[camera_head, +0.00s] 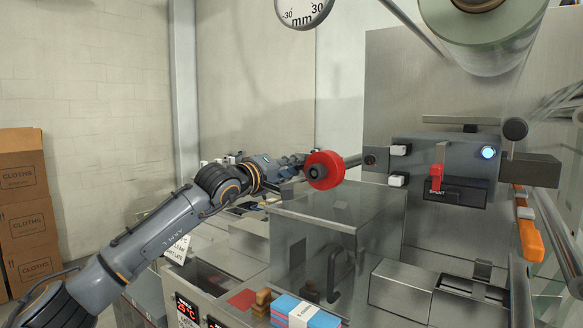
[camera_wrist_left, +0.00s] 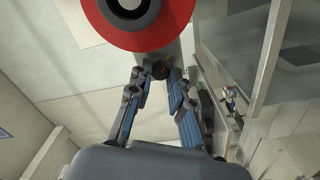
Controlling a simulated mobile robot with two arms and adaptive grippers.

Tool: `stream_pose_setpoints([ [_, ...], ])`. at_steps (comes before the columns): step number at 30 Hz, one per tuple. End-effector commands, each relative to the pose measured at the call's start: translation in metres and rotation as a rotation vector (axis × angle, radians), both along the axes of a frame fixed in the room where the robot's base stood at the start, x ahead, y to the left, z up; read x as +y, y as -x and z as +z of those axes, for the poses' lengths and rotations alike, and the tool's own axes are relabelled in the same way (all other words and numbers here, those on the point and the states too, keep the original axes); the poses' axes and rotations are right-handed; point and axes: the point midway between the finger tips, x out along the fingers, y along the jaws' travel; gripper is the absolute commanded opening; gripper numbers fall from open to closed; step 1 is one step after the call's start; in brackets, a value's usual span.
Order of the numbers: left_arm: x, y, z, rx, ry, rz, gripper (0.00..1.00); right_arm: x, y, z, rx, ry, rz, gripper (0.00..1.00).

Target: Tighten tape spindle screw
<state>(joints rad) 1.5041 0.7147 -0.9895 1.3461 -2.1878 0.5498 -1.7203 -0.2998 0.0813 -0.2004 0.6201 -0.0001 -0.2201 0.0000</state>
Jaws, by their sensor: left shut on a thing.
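A red tape roll (camera_head: 325,170) with a dark hub sits on a spindle (camera_head: 352,161) that comes out from the machine panel. My left gripper (camera_head: 297,161) reaches in from the left and is close beside the roll. In the left wrist view the red roll (camera_wrist_left: 138,20) fills the top. There the fingers of my left gripper (camera_wrist_left: 157,78) are closed in around a small dark round screw (camera_wrist_left: 160,70) just below the roll. In the head view this screw cannot be made out. My right gripper is not in view.
A control panel (camera_head: 412,205) with buttons and a red switch stands right of the spindle. A large film roll (camera_head: 485,45) hangs above. Below are a clear cover (camera_head: 345,205), blue cloth packs (camera_head: 305,312) and brown blocks (camera_head: 262,300). Cardboard boxes (camera_head: 22,185) stand far left.

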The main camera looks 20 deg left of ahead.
Motion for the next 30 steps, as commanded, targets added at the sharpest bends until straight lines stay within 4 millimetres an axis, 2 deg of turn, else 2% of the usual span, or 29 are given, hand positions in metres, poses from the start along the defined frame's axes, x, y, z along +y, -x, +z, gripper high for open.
stream_pose_setpoints([
  [10,-0.0002,-0.0002,-0.0022,-0.037,-0.114,0.000,0.00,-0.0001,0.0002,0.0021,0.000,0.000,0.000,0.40],
  [25,-0.0005,-0.0004,-0.0028,-0.041,-0.129,-0.001,0.00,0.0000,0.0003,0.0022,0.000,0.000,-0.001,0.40],
  [26,-0.0004,-0.0004,-0.0029,-0.041,-0.129,-0.001,0.26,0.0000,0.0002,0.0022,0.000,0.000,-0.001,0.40],
  [27,-0.0005,-0.0003,-0.0030,-0.041,-0.129,-0.001,0.29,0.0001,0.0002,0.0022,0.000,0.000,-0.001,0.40],
  [30,-0.0004,-0.0003,-0.0023,-0.042,-0.127,0.000,0.29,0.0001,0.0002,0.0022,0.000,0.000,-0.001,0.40],
])
